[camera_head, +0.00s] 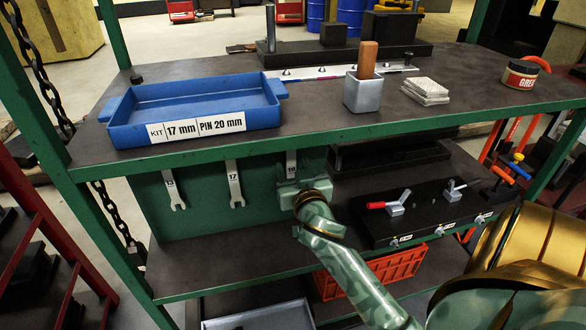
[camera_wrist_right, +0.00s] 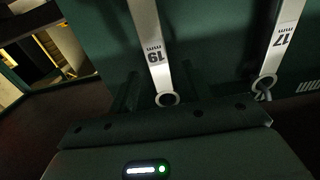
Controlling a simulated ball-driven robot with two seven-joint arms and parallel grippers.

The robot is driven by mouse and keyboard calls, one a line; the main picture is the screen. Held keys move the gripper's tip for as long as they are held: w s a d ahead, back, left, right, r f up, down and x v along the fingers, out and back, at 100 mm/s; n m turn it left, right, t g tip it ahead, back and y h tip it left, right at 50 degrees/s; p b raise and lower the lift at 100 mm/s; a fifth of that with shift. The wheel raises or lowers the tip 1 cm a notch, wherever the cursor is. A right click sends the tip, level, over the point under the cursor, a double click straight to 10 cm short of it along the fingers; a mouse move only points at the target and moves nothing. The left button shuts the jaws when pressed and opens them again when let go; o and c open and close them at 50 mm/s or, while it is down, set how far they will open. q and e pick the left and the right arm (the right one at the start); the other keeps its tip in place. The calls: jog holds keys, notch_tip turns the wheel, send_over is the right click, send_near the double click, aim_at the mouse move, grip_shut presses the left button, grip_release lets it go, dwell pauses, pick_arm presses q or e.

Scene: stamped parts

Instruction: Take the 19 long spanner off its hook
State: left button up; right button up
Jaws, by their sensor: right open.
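The 19 long spanner (camera_head: 291,162) hangs on the green panel under the shelf, right of the 17 spanner (camera_head: 235,182). My right gripper (camera_head: 289,186) is at the panel in front of it and hides its lower part. In the right wrist view, the 19 spanner (camera_wrist_right: 152,50) appears upside down, with its ring end near the gripper body. The open fingers (camera_wrist_right: 161,88) are dark and hard to make out, one on each side of the shaft. The 17 spanner (camera_wrist_right: 283,42) is to the right there. The hook is not clearly visible. My left gripper is not in view.
A 13 spanner (camera_head: 174,190) hangs farther left. Above the panel, the shelf holds a blue tray (camera_head: 193,137) and a grey block holder (camera_head: 362,95). A black fixture with a red-handled clamp (camera_head: 394,205) stands right of my forearm. An orange crate (camera_head: 372,276) sits below.

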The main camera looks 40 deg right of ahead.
jog(key=shift+w+d, duration=0.1)
jog(key=shift+w, duration=0.1)
jog(key=shift+r, duration=0.1)
grip_shut()
jog(key=shift+s+r+p, duration=0.15)
jog(key=shift+r+p, duration=0.15)
jog(key=shift+p, duration=0.1)
jog(key=shift+s, duration=0.1)
jog(key=shift+s+a+r+p, duration=0.35)
jog(key=shift+s+r+p, duration=0.1)
jog(key=shift+p, duration=0.1)
jog(key=shift+f, duration=0.1)
